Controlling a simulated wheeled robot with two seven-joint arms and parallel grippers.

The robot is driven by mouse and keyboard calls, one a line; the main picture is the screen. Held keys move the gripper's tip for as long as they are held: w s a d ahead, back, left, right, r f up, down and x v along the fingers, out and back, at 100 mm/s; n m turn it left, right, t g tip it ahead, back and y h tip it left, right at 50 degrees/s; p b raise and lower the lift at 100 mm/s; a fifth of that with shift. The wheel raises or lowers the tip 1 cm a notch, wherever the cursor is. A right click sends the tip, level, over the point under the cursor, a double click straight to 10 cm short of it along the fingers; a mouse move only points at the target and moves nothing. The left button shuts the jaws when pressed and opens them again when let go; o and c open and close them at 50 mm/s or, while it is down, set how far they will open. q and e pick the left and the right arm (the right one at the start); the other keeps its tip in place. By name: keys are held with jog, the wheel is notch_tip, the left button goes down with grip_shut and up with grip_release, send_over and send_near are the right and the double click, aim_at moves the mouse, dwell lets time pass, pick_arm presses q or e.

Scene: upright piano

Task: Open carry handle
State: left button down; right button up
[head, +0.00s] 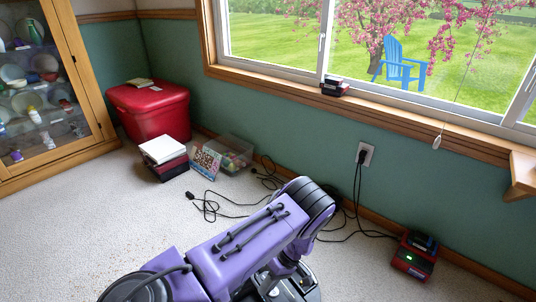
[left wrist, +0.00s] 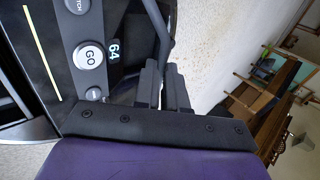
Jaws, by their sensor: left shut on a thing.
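A black device (head: 303,288) sits on the carpet at the bottom of the head view, mostly hidden by my purple arm. In the left wrist view its face (left wrist: 62,65) shows a round GO button (left wrist: 91,56) and a display reading 64 (left wrist: 115,47). The carry handle (left wrist: 159,22) is a thin dark grey bar along the device's side. My left gripper (left wrist: 163,80) is shut on the carry handle, with its two dark fingers close together at the bar's end. The exact contact is hard to see. My right gripper is in neither view.
Black cables (head: 212,208) lie on the carpet near a wall outlet (head: 365,153). A red and black charger (head: 414,255) stands at the right wall. A clear bin (head: 235,150), stacked books (head: 165,158) and a red chest (head: 150,110) are further back. Open carpet (head: 70,235) lies at left.

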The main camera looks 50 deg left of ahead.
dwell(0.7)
pick_arm(q)
jog(key=c, duration=1.2)
grip_release()
jog(key=p+v, duration=0.2)
jog(key=v, duration=0.8)
jog(key=shift+w+r, duration=0.15)
jog(key=shift+r, duration=0.1)
